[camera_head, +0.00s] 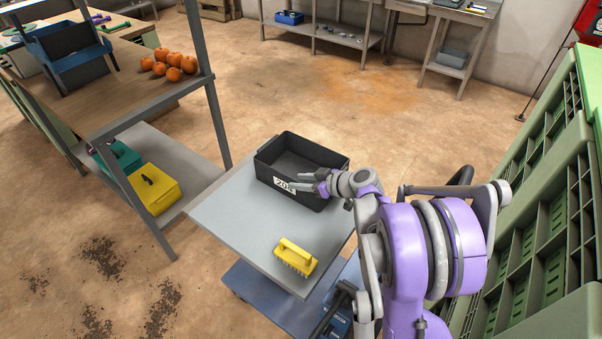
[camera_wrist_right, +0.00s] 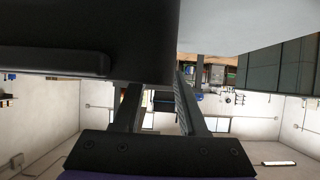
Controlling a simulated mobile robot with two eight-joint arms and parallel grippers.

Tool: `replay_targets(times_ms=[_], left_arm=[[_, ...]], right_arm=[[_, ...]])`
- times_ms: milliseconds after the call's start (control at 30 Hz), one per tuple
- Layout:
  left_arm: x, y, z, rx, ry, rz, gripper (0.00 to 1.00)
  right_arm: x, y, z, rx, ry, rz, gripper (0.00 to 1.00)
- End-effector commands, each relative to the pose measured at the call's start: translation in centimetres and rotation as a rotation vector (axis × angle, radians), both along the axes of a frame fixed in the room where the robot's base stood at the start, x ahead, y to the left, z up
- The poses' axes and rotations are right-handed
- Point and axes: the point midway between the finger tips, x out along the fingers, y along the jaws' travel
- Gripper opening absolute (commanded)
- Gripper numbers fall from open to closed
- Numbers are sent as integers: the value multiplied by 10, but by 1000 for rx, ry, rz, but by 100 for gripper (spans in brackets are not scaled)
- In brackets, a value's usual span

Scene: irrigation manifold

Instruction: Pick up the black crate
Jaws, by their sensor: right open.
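The black crate (camera_head: 263,171) stands upright on the grey top of a cart, with a white label on its near wall. My right gripper (camera_head: 303,181) is at the crate's near side, by the label and close to the rim. Its two fingers are apart. In the right wrist view, the crate's dark wall (camera_wrist_right: 90,35) fills the upper left, and the open fingers (camera_wrist_right: 158,88) reach up towards its edge. I cannot tell whether they touch it or straddle the rim. My left gripper is not in view.
A yellow brush (camera_head: 296,257) lies on the cart top (camera_head: 235,215) in front of the crate. A wooden table with oranges (camera_head: 172,65) is at the left, above teal and yellow boxes. Green shelving (camera_head: 545,230) stands close on the right. Open floor lies behind the cart.

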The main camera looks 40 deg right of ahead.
Motion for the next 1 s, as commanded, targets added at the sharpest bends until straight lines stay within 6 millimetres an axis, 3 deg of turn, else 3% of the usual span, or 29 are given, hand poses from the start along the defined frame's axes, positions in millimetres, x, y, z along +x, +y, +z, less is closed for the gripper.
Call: replay_targets(times_ms=[300, 567, 800, 1000], left_arm=[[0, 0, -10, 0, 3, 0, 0], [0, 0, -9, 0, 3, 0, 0], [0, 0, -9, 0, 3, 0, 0], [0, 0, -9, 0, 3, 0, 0]], right_arm=[[38, 15, -19, 1, 0, 2, 41], [41, 15, -20, 1, 0, 0, 41], [41, 15, -20, 0, 0, 1, 0], [41, 15, -20, 0, 0, 1, 0]])
